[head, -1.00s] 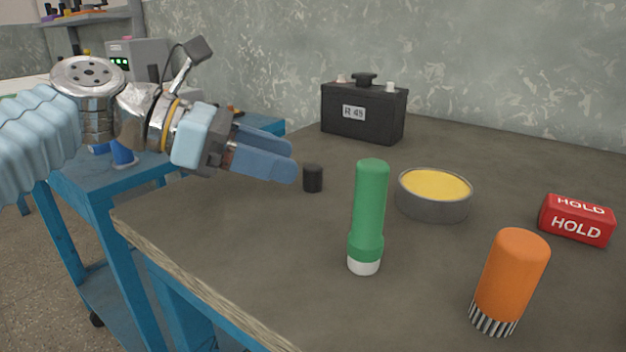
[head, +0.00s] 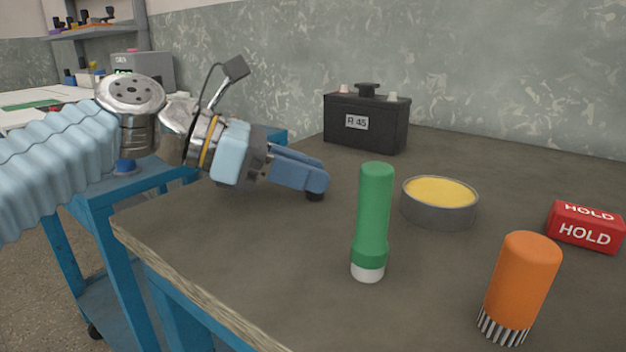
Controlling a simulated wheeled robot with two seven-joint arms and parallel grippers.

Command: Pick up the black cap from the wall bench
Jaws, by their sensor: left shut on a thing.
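The black cap (head: 315,196) is on the wall bench (head: 270,245), mostly hidden behind the fingertips of my left gripper (head: 316,181). Only its dark lower edge shows below the fingers. My left gripper reaches in from the left, its blue fingers shut on the cap. I cannot tell whether the cap still touches the bench. My right gripper is not in view.
A green flashlight (head: 374,215) stands just right of my left gripper. A blue cart (head: 90,190) stands left.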

